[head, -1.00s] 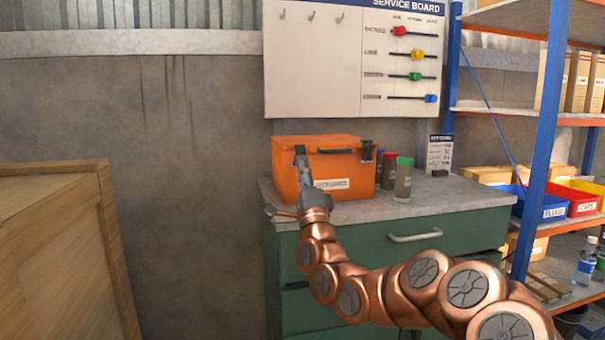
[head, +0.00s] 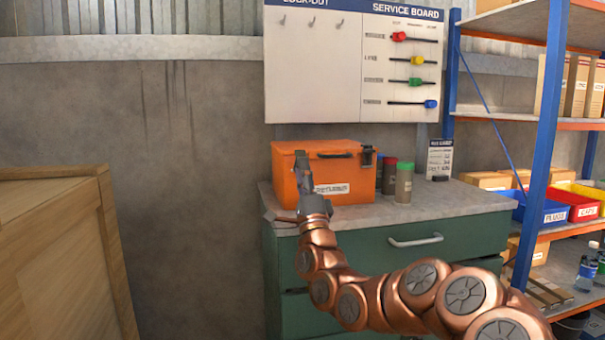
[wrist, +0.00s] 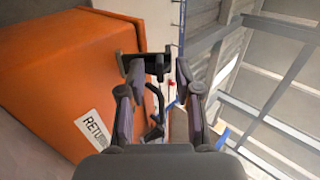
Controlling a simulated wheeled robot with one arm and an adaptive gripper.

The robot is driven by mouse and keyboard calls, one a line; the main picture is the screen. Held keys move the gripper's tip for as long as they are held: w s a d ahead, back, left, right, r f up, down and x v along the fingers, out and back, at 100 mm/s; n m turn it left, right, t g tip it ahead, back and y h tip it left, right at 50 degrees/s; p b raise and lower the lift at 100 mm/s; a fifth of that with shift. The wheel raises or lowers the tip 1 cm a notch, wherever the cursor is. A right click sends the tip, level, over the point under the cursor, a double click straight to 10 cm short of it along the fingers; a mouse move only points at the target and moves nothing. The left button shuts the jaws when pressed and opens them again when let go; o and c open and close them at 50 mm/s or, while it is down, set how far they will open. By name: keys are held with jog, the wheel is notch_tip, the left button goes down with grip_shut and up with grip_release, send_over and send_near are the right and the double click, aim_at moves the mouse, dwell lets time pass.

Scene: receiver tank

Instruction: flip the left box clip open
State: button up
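The orange box (head: 350,172) stands on the green cabinet, with a dark handle (head: 335,155) and a dark right clip (head: 368,156) on its front. My gripper (head: 302,160) is in front of the box's left part and hides the left clip in the head view. In the wrist view, my gripper (wrist: 158,82) is open, with its two fingers apart. A dark clip (wrist: 132,62) at the box's rim shows just beyond and between the fingertips. I cannot tell whether a finger touches it. The box (wrist: 60,70) fills the left of the wrist view.
Jars with red (head: 389,175) and green lids (head: 404,182) stand right of the box on the cabinet top (head: 440,198). A small sign (head: 439,158) is behind them. A wooden crate (head: 60,250) is at left, a blue-posted shelf (head: 540,150) at right.

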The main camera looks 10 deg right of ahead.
jog(key=v, duration=1.2)
dwell(0.3)
